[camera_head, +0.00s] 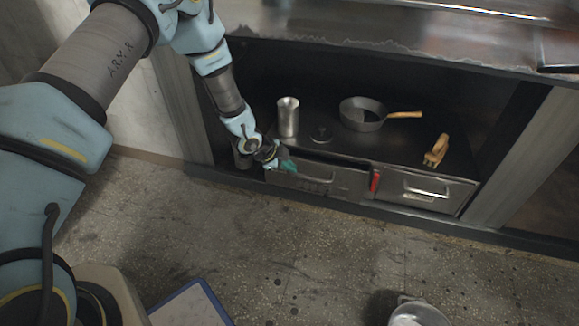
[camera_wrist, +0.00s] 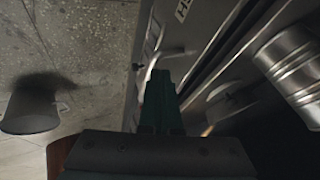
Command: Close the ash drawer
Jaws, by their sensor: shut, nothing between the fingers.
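Two metal drawers sit side by side under the shelf. The left drawer (camera_head: 345,183) has a bar handle and stands slightly out, with a narrow dark gap behind its top edge. The right drawer (camera_head: 428,193) looks flush and has a handle and a small plate. I cannot read which is the ash drawer; a partly cut-off label (camera_wrist: 183,9) shows in the wrist view. My gripper (camera_head: 287,165) is shut and empty at the left drawer's upper left corner. Its teal fingertips (camera_wrist: 161,85) lie by the drawer front's edge; contact cannot be told.
On the shelf stand a metal cup (camera_head: 288,117), a small dark disc (camera_head: 321,134), a pan (camera_head: 359,116) and a wooden-handled brush (camera_head: 436,151). A red piece (camera_head: 375,180) sits between the drawers. A bucket (camera_head: 418,314) stands on the floor; the floor before the drawers is clear.

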